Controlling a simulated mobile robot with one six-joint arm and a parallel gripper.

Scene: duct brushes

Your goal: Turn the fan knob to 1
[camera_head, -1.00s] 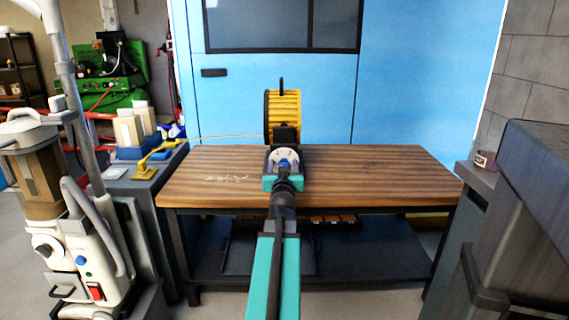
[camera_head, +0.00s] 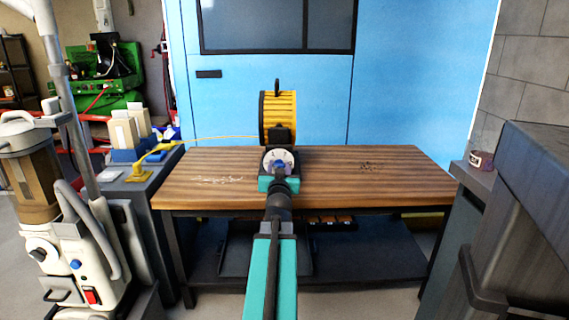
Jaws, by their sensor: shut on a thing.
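The yellow fan (camera_head: 278,112) with a dark rim and top handle stands on the wooden workbench (camera_head: 390,180), near its middle. A pale round dial (camera_head: 267,156) with dark marks shows on the near side below it. The blue fan knob (camera_head: 281,164) sits at the dial's centre. My gripper (camera_head: 280,171) is at the knob and shut on it; the jaws are small and partly hidden by my wrist. I cannot read the dial's numbers or which one the knob points to.
A yellow cable (camera_head: 215,138) runs left from the fan to a yellow plug (camera_head: 139,172) on a grey cabinet. A white and brown machine (camera_head: 70,230) stands at left. A dark cabinet (camera_head: 525,210) is close at right. The bench top beside the fan is mostly clear.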

